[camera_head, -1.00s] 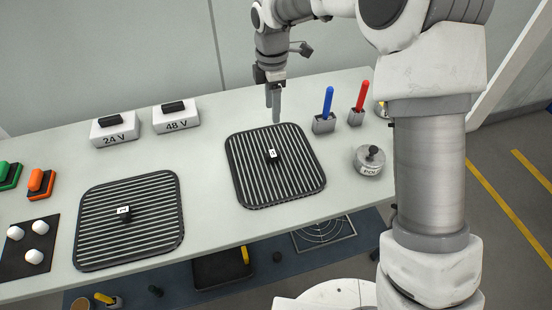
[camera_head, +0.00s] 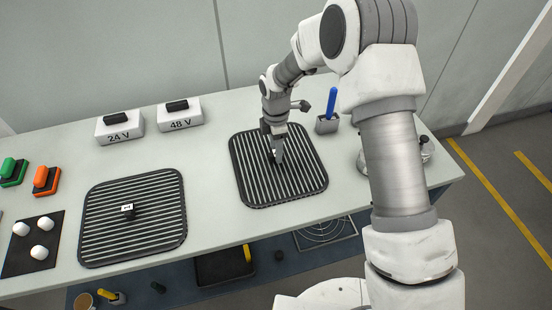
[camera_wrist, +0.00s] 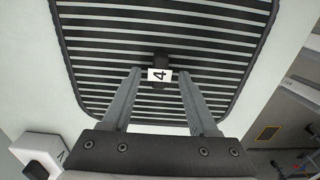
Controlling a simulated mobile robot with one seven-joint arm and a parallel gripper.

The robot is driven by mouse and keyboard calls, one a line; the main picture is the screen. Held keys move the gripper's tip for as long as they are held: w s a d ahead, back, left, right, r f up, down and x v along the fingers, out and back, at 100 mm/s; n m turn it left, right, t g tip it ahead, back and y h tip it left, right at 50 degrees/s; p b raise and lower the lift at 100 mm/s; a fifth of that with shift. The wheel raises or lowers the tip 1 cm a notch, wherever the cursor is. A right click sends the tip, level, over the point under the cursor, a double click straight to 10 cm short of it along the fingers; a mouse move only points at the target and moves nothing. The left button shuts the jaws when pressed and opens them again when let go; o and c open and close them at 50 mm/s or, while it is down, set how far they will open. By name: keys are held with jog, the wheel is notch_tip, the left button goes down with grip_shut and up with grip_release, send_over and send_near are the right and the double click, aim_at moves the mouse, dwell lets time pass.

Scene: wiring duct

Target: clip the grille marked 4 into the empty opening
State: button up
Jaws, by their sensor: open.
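The grille marked 4 (camera_wrist: 100,45) is a dark, ribbed panel with rounded corners, a black knob (camera_wrist: 160,60) and a white "4" label. It lies flat on the table and is the right-hand grille (camera_head: 300,180) in the head view. My gripper (camera_head: 277,158) is open and low over its middle. In the wrist view the fingers of my gripper (camera_wrist: 159,74) stand on either side of the knob and label, with gaps beside them. A second ribbed grille (camera_head: 158,220) lies on the left; its label is too small to read. I cannot make out an empty opening.
White blocks marked 24 V (camera_head: 120,132) and 48 V (camera_head: 180,118) stand behind. A blue-handled tool (camera_head: 331,103) stands in a grey holder to the right. White knobs (camera_head: 41,252) sit on a dark mat at left. A dark tray (camera_head: 222,268) lies below the table edge.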

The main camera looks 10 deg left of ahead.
jog(key=shift+f, duration=0.6)
grip_shut()
dwell(1.0)
